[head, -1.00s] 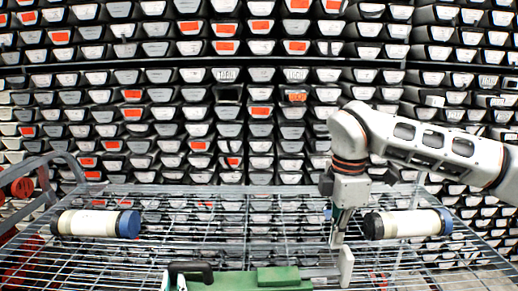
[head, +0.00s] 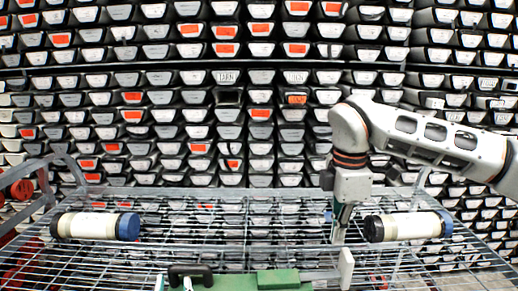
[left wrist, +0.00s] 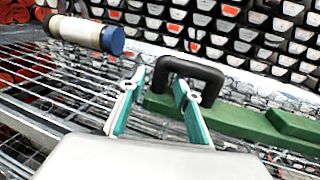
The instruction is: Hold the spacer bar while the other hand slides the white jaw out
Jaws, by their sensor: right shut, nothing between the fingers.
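A green bar tool with a black handle (head: 190,273) lies low in the head view; its green body (head: 278,279) runs right to a grey bar (head: 322,274) and an upright white jaw (head: 347,267). Which part is the spacer bar I cannot tell for sure. My right gripper (head: 338,239) is shut and empty, pointing down just above and left of the white jaw; contact is unclear. My left gripper (left wrist: 160,88) is open in the left wrist view, its fingers on either side of the near end of the black handle. In the head view only a bit of it shows at the bottom edge.
A white cylinder with a blue cap (head: 98,226) lies on the wire rack (head: 220,240) at left, and a similar cylinder (head: 408,226) lies at right, close to my right gripper. Shelves of stacked trays (head: 230,130) fill the back. The rack's middle is clear.

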